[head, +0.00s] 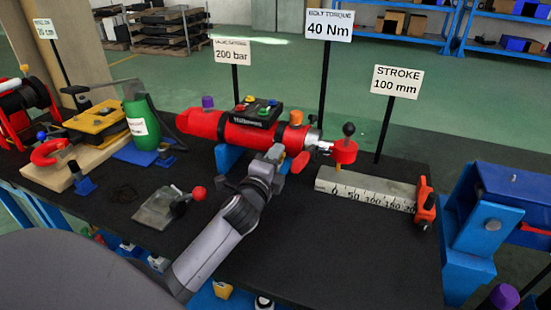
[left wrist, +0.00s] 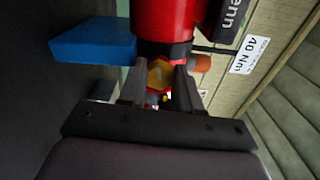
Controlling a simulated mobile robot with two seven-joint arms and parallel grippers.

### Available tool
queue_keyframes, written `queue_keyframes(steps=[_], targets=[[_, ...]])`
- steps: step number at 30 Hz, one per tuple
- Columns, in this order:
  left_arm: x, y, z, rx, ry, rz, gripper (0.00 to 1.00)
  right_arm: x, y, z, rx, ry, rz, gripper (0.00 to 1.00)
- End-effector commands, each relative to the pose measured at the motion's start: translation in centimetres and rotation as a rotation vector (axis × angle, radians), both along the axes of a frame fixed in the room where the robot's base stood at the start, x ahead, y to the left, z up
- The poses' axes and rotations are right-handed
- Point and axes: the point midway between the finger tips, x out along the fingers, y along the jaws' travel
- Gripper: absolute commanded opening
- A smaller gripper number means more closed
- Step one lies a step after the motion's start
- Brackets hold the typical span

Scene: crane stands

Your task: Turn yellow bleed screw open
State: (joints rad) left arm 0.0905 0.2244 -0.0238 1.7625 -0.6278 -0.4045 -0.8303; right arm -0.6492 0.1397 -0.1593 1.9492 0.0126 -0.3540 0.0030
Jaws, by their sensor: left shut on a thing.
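The red hydraulic cylinder (head: 212,128) lies across blue supports on the black bench. A black block with small coloured knobs (head: 256,111) sits on top of it. My left gripper (head: 276,155) reaches the near side of the cylinder from the front. In the left wrist view, its two dark fingers (left wrist: 160,78) are closed around the yellow bleed screw (left wrist: 157,75), just below the red body (left wrist: 165,18). The screw is hidden behind my gripper in the head view. My right gripper is not in view.
An orange knob (head: 296,117) and a purple knob (head: 207,102) stand on the cylinder. A stroke scale block (head: 366,188) lies to the right. A metal plate with a red-knobbed lever (head: 165,208) lies left of my arm. Sign posts stand behind the cylinder.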

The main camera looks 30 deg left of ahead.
Motion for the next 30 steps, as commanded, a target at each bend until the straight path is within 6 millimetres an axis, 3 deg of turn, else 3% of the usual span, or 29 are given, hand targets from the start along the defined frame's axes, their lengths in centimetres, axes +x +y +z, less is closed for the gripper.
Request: queue_keyframes(steps=[12,13,15,30], targets=[[-0.02,0.02,-0.07,-0.006,0.001,0.000,0.02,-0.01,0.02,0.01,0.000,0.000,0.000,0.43],[-0.01,0.01,-0.07,-0.006,0.001,0.000,0.39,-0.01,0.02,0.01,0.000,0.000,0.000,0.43],[-0.01,0.01,-0.08,-0.006,0.001,0.000,0.58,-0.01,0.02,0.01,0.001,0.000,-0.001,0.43],[-0.06,0.04,-0.55,-0.008,0.010,0.002,0.58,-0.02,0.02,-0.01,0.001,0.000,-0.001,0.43]])
